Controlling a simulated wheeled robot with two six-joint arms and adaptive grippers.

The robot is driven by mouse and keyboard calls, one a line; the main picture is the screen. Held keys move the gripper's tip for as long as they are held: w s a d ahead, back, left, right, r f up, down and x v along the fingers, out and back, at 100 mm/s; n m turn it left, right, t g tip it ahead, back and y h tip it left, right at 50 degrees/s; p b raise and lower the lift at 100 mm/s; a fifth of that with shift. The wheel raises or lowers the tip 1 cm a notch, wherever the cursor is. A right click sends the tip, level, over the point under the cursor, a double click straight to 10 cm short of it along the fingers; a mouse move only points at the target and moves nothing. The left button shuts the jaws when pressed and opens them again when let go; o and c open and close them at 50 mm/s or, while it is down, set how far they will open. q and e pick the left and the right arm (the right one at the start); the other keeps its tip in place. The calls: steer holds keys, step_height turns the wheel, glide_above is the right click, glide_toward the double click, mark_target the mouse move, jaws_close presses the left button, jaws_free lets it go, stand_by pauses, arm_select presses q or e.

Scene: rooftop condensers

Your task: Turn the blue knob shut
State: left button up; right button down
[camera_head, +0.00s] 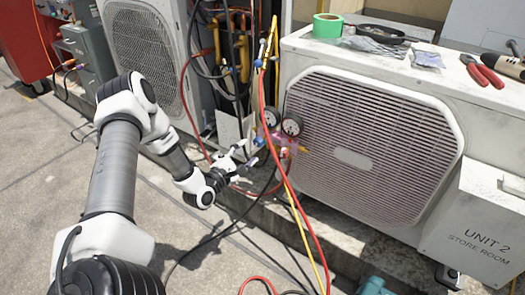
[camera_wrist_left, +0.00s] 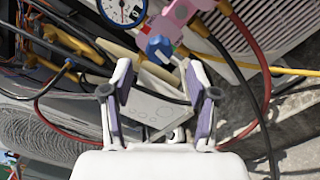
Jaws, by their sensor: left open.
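The blue knob (camera_wrist_left: 158,47) is on the left side of the pink gauge manifold (camera_head: 271,137), below the two round gauges (camera_head: 291,125). It shows small in the head view (camera_head: 258,141). My left gripper (camera_head: 246,161) is open, just left of and below the manifold. In the left wrist view my left gripper (camera_wrist_left: 158,75) has its fingers spread, and the knob is just beyond and between the fingertips. I cannot tell whether a finger touches it. My right gripper is not in view.
Red, yellow and black hoses (camera_head: 291,205) hang past the manifold. The condenser unit (camera_head: 370,150) stands right behind it. Green tape (camera_head: 328,27) and red-handled pliers (camera_head: 482,71) lie on its top. Open paving (camera_head: 45,160) is at the left.

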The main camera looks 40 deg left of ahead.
mark_target(257, 144)
arm_select(q)
steer(key=w, duration=0.2)
steer(key=w+b, duration=0.1)
steer(key=w, duration=0.1)
steer(key=w+b, duration=0.1)
steer(key=w, duration=0.1)
steer(key=shift+a+f, duration=0.1)
steer(key=shift+a, duration=0.25)
steer(key=shift+w, duration=0.25)
jaws_close()
